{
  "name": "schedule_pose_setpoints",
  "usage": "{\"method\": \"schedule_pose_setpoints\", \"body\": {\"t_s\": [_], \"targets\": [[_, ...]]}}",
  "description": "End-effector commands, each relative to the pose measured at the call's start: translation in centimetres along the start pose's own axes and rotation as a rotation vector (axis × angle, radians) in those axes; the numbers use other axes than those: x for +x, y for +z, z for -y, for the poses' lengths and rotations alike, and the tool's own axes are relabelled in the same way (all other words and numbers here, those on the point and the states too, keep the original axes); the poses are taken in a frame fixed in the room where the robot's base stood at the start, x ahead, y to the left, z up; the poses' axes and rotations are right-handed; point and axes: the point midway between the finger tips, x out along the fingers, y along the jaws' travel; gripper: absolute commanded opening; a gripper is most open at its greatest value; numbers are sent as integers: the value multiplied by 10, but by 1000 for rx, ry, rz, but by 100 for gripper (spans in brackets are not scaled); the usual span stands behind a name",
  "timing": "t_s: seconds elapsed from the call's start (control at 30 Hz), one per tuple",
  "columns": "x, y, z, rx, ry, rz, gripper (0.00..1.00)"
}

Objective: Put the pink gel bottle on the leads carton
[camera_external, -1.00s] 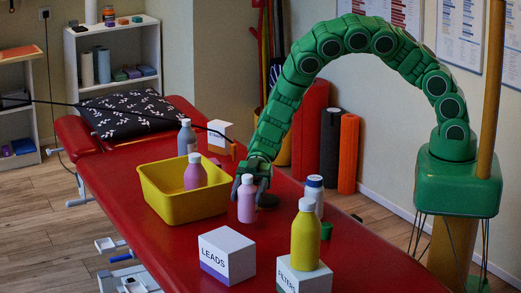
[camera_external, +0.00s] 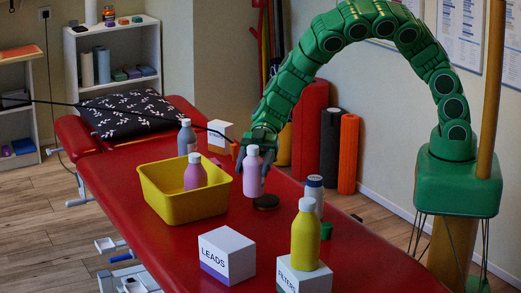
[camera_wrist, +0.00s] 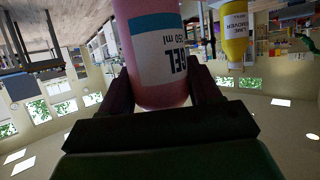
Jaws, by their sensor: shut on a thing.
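My gripper (camera_external: 253,160) is shut on a pink gel bottle (camera_external: 253,175) with a white cap and holds it upright above the red couch. In the wrist view the pink bottle (camera_wrist: 155,55), with its GEL label, stands between the two dark fingers (camera_wrist: 158,95). The leads carton (camera_external: 227,255) is white with a purple lower band and stands nearer the camera, below and left of the held bottle. Its top is bare. A second pink bottle (camera_external: 195,174) stands in the yellow tub.
The yellow tub (camera_external: 187,208) is left of the held bottle. A yellow bottle (camera_external: 305,238) stands on the filters carton (camera_external: 303,277), right of the leads carton.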

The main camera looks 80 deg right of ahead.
Motion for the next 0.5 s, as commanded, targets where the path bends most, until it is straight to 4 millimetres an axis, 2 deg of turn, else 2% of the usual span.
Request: {"method": "schedule_pose_setpoints", "body": {"t_s": [0.03,0.2,0.5], "targets": [[6,-13,8,-5,-4,1,21],[23,-50,32,-8,-6,1,21],[43,-102,71,-8,-5,-5,21]]}}
